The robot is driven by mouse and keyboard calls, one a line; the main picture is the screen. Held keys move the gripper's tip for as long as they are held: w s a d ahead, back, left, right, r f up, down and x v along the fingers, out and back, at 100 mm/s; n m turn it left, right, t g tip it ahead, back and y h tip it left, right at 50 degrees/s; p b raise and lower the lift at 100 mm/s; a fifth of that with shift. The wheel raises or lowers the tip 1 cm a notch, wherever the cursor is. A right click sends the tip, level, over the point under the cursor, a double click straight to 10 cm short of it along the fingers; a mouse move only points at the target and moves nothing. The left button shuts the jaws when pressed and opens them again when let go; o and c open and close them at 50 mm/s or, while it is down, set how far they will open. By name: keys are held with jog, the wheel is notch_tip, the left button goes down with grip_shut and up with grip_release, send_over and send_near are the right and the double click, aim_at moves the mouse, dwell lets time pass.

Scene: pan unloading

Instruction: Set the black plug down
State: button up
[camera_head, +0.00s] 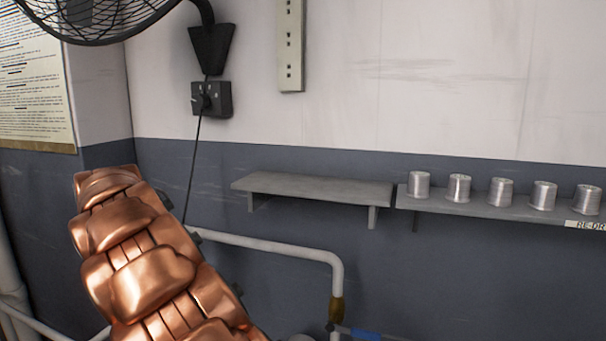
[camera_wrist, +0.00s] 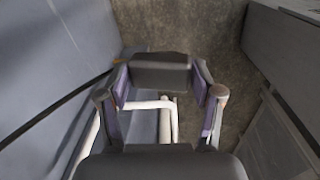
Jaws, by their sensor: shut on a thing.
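My gripper (camera_wrist: 162,76) shows only in the wrist view. Its two fingers with purple inner sides stand on either side of a dark blocky thing, which looks like the black plug (camera_wrist: 160,72). The fingers are shut on it, and it is held in the air above a brown floor. Its underside and far side are hidden. Neither my gripper nor the plug can be made out in the head view.
In the head view an empty grey shelf (camera_head: 312,188) is on the wall. Right of it, a second shelf (camera_head: 480,207) carries several metal spools (camera_head: 500,191). A white pipe (camera_head: 270,247) runs below. A fan (camera_head: 90,18) hangs at upper left. White pipes (camera_wrist: 150,105) also show in the wrist view.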

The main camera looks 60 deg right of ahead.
jog(key=s+d+r+n+p, duration=0.3)
jog(key=s+d+r+p, duration=0.35)
jog(key=r, duration=0.35)
jog(key=s+d+r+n+p, duration=0.3)
jog(key=s+d+r+p, duration=0.3)
jog(key=r, duration=0.3)
jog(key=s+d+r+n+t+p, duration=0.1)
jog(key=s+d+r+n+p, duration=0.3)
jog(key=s+r+p, duration=0.3)
jog(key=s+d+r+n+t+p, duration=0.1)
jog(key=s+d+r+n+p, duration=0.35)
jog(key=s+r, duration=0.35)
jog(key=p, duration=0.5)
send_over(272, 184)
jog(key=shift+s+f, duration=0.25)
jog(key=shift+f, duration=0.95)
jog(key=shift+f+p, duration=1)
jog(key=shift+f, duration=0.8)
jog(key=shift+f, duration=0.15)
jog(key=o, duration=1.5)
